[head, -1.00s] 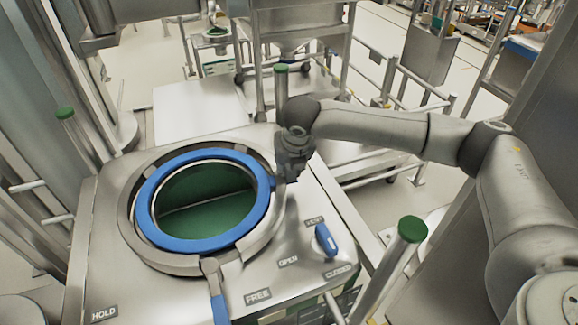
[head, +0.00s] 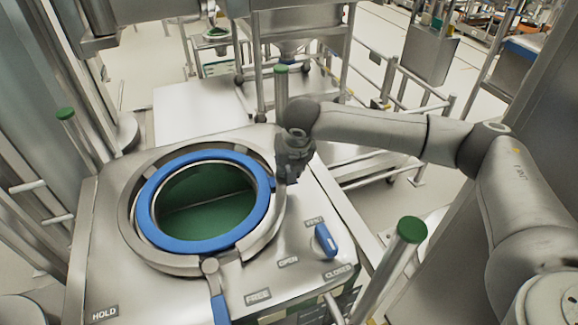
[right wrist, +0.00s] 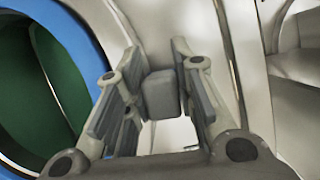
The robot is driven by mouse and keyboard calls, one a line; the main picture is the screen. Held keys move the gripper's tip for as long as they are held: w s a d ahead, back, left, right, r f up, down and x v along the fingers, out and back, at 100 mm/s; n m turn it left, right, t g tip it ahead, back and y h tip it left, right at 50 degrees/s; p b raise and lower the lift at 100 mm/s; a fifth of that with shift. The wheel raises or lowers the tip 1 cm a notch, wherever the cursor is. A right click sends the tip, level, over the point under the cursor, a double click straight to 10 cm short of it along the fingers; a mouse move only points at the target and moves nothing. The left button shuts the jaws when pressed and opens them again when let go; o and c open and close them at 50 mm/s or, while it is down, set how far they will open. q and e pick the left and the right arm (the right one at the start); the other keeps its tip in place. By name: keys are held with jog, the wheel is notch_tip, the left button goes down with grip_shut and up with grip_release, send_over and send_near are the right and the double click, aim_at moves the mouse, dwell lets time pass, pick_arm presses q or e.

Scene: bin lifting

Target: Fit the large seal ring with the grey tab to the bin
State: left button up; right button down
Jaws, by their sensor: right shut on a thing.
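A large blue seal ring (head: 258,216) lies around the round green-lined opening of the bin (head: 205,218), inside a metal collar (head: 178,266). It also shows at the left of the right wrist view (right wrist: 78,28). My right gripper (head: 290,180) is at the right edge of the collar, fingers pointing down. In the right wrist view its fingers (right wrist: 158,98) are on both sides of a grey tab (right wrist: 161,94), shut on it. How the tab joins the ring is hidden. My left gripper is not in view.
A blue-handled lever (head: 325,241) stands on the bin top near the OPEN and CLOSED labels. A blue-handled latch (head: 216,290) is at the collar's front. Green-capped posts (head: 412,230) rise around the bin. A metal cart (head: 300,60) stands behind.

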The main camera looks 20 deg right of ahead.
jog(key=shift+f, duration=0.2)
dwell(0.5)
jog(key=c, duration=1.1)
grip_release()
jog(key=v, duration=1.2)
jog(key=shift+w, duration=0.1)
